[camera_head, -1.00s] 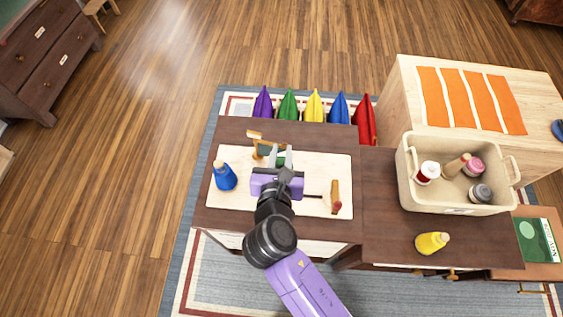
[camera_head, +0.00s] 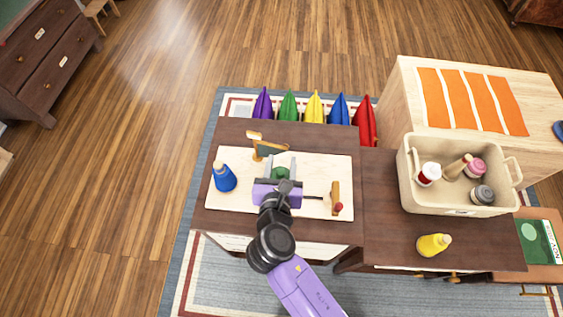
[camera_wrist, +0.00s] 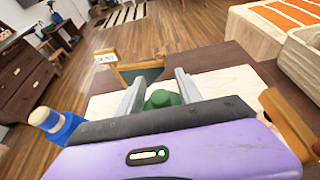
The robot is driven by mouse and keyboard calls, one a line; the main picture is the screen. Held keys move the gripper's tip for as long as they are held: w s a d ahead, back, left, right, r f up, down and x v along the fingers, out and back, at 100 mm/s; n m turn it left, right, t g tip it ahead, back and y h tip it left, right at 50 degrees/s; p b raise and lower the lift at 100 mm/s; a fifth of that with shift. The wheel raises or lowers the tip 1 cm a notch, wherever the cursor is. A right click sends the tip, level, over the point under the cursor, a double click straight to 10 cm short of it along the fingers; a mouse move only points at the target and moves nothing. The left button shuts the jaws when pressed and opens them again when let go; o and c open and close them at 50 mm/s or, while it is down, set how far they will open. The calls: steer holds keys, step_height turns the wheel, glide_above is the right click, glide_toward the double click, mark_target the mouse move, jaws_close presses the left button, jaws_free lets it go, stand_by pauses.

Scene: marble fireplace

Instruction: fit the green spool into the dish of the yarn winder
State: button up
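The green spool (camera_head: 281,174) stands between the fingers of my gripper (camera_head: 280,168), over the pale board on the table. In the wrist view the rounded green top of the spool (camera_wrist: 162,99) shows between the two grey fingers (camera_wrist: 160,94). The fingers are spread apart, one on each side of it. The spool's lower part and whatever is under it are hidden by my gripper. A wooden upright with a red knob (camera_head: 335,197) and a thin rod, perhaps part of the yarn winder, is to the right. The dish cannot be made out.
A blue spool (camera_head: 224,177) stands left of my gripper. A wooden stand with a dark green panel (camera_head: 269,150) is just behind it. A cream bin (camera_head: 410,185) with several spools and a yellow spool (camera_head: 433,244) are to the right.

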steer(key=shift+r, duration=0.2)
steer(key=v, duration=1.2)
steer(key=shift+f, duration=0.1)
